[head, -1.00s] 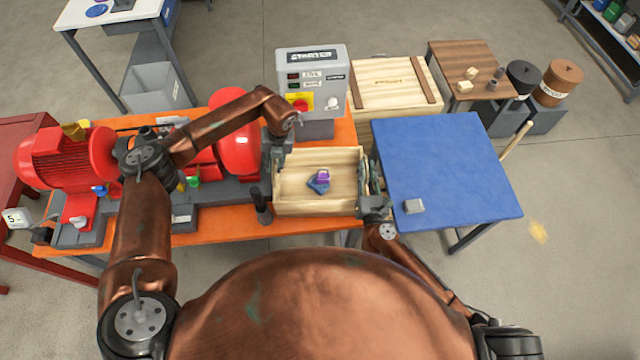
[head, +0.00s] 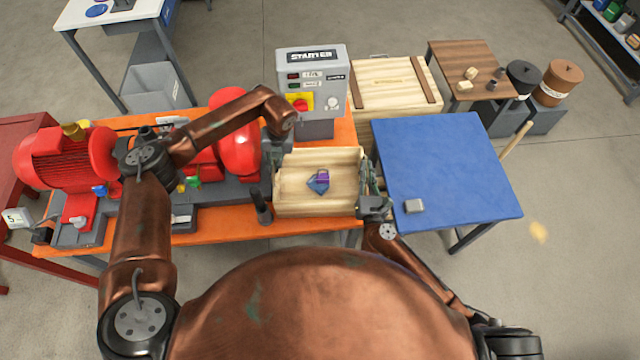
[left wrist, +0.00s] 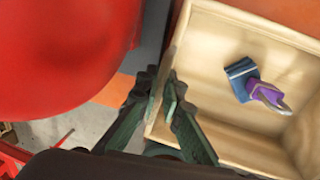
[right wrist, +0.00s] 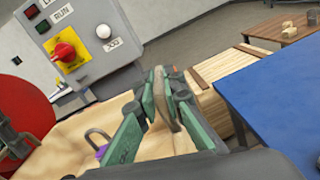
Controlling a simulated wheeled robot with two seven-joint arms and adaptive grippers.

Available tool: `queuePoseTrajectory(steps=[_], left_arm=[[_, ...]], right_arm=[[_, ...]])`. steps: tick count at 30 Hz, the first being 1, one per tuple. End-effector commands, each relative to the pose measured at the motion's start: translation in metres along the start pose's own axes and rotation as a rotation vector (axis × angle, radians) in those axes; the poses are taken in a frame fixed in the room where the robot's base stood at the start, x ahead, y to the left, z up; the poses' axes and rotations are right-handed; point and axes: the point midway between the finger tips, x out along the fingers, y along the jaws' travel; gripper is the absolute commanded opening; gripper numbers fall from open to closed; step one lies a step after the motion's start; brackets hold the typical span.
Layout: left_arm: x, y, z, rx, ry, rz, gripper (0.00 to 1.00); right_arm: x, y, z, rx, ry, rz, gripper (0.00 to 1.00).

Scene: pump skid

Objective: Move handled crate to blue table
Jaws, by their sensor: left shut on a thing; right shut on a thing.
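The handled crate (head: 318,208) is a light wooden open box at the right end of the orange bench. A purple padlock and a blue piece (head: 318,183) lie inside it; they also show in the left wrist view (left wrist: 255,85). My left gripper (head: 277,160) is shut on the crate's left side; its fingers (left wrist: 165,105) straddle the wall in the left wrist view. My right gripper (head: 368,180) is shut on the crate's right side, and its fingers (right wrist: 160,100) show in the right wrist view. The blue table (head: 445,165) stands just right of the crate.
A grey starter box (head: 312,85) stands behind the crate. A red pump (head: 238,140) is to the left. A large wooden chest (head: 392,95) stands behind.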

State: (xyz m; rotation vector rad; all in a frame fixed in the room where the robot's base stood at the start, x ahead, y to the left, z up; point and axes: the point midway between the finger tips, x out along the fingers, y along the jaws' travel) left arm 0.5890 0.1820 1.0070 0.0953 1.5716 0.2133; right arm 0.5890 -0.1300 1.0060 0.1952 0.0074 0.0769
Motion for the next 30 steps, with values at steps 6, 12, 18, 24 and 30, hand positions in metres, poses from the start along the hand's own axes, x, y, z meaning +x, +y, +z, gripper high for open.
queuePoseTrajectory(steps=[6, 12, 18, 24, 30], left_arm=[[-0.002, 0.0, 0.0, 0.0, 0.001, -0.001, 0.0], [-0.006, 0.001, -0.001, 0.0, 0.002, -0.001, 0.0], [-0.02, 0.003, -0.001, 0.0, 0.001, -0.001, 0.0], [-0.037, 0.007, -0.001, 0.0, 0.0, 0.0, 0.0], [-0.049, 0.01, -0.001, 0.0, 0.0, 0.0, 0.0]], right_arm=[[0.001, -0.002, 0.002, 0.002, -0.003, -0.006, 0.0], [0.001, -0.001, 0.007, 0.002, -0.004, -0.007, 0.0], [0.002, 0.001, 0.021, 0.002, -0.006, -0.007, 0.0], [0.002, 0.005, 0.039, 0.002, -0.008, -0.007, 0.0], [0.002, 0.007, 0.052, 0.002, -0.009, -0.007, 0.0]])
